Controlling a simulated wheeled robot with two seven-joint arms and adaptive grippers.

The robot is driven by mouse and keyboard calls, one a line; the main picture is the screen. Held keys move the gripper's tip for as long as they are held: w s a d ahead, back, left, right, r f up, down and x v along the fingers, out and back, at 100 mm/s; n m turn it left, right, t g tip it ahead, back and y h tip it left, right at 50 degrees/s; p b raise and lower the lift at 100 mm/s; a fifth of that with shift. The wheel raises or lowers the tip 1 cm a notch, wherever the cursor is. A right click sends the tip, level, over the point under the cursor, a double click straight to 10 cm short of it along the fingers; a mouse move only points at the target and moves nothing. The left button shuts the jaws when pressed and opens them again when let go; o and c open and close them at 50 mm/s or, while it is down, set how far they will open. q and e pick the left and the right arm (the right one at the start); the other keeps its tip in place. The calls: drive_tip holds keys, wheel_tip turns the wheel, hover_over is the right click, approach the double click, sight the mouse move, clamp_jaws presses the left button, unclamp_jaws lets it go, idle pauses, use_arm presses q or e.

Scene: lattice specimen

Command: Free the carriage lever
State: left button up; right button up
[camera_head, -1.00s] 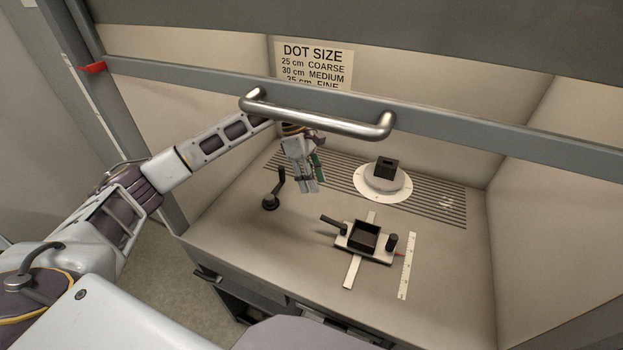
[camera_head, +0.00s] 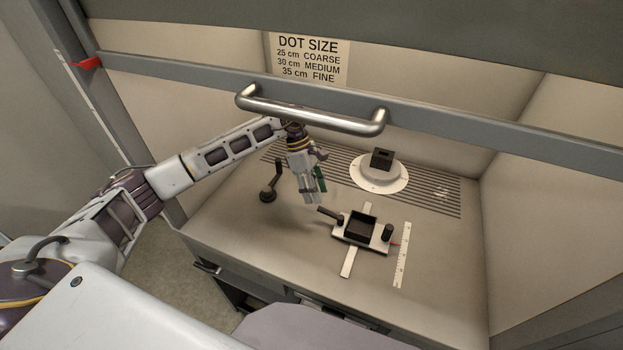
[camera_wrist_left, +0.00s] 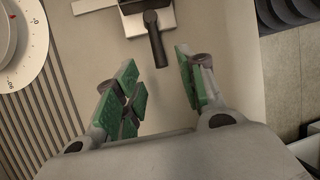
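The carriage (camera_head: 376,246) is a pale plate with a black square tray, on a white rail across the bench. Its black lever (camera_head: 328,214) sticks out to the left; it also shows in the left wrist view (camera_wrist_left: 156,42), pointing between my fingers. My left gripper (camera_head: 313,200) hangs fingers down just behind and left of the lever's end, apparently apart from it. In the left wrist view my left gripper (camera_wrist_left: 156,62) is open, with green pads and nothing between them. My right gripper is not in view.
A dark crank (camera_head: 271,184) stands left of my gripper. A round white dial (camera_head: 398,184) with a black block (camera_head: 381,159) is behind. A ruler (camera_head: 402,258) lies right of the carriage. A metal bar handle (camera_head: 310,115) crosses above my wrist. A sign (camera_head: 309,58) lists dot sizes.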

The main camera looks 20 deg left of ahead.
sight(322, 210)
use_arm(q)
drive_tip(key=shift+p+x, duration=0.65)
drive_tip(key=shift+x, duration=3.05)
clamp_jaws()
